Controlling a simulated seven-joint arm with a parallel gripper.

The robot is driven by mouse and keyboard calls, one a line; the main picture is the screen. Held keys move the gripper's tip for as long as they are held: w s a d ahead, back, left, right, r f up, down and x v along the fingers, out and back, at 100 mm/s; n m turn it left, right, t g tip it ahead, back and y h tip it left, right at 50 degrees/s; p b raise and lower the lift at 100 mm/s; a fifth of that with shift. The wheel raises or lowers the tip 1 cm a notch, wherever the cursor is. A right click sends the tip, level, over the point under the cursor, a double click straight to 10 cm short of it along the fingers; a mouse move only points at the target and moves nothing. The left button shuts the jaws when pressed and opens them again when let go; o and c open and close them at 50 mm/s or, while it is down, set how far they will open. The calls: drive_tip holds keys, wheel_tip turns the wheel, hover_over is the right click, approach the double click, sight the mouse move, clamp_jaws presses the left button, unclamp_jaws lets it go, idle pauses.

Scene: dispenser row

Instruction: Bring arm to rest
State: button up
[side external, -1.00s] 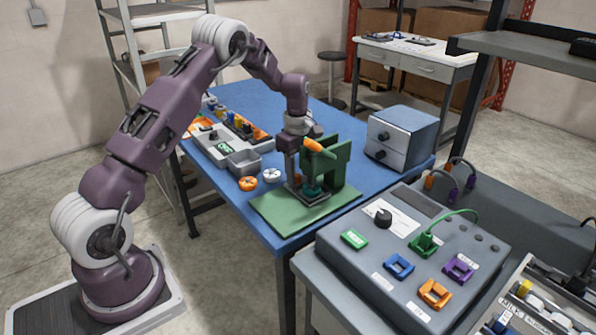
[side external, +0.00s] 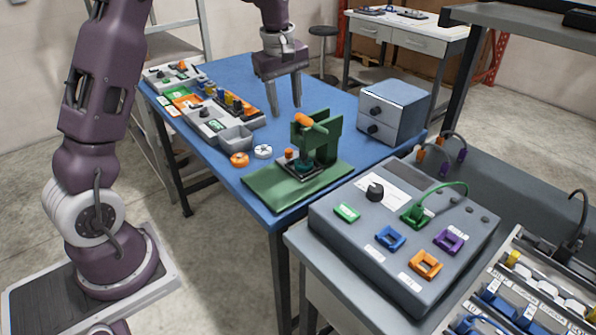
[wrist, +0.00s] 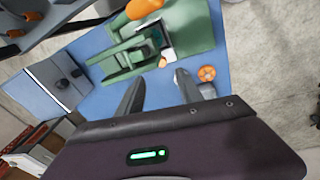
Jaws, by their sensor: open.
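My gripper (side external: 286,104) hangs over the blue table, above and behind the green press, with its two fingers apart and nothing between them. In the wrist view my gripper (wrist: 158,88) also shows open and empty. The green press (side external: 325,140) with an orange handle (side external: 304,120) stands on a green base plate (side external: 275,188). A small teal piece (side external: 303,167) sits low in the press. The press also shows in the wrist view (wrist: 125,57), apart from my fingers.
An orange round part (side external: 239,160) and a white round part (side external: 263,152) lie left of the press. Grey trays (side external: 235,138) line the left edge. A drawer box (side external: 394,108) stands at right. A grey control box (side external: 400,235) with a green cable stands in front.

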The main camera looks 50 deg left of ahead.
drive_tip(key=s+d+r+m+t, duration=0.2)
drive_tip(key=s+d+r+m, duration=0.4)
drive_tip(key=s+d+r, duration=0.35)
drive_tip(key=s+d+f+m+t, duration=0.1)
drive_tip(key=s+d+m, duration=0.3)
drive_tip(key=s, duration=0.6)
drive_tip(key=s+d+f+m+t, duration=0.1)
drive_tip(key=s+d+m, duration=0.2)
drive_tip(key=s+m, duration=0.3)
drive_tip(key=s, duration=0.3)
drive_tip(key=shift+s+d+f+h, duration=0.25)
drive_tip(key=shift+s+d+h, duration=0.1)
drive_tip(key=shift+s+h, duration=0.05)
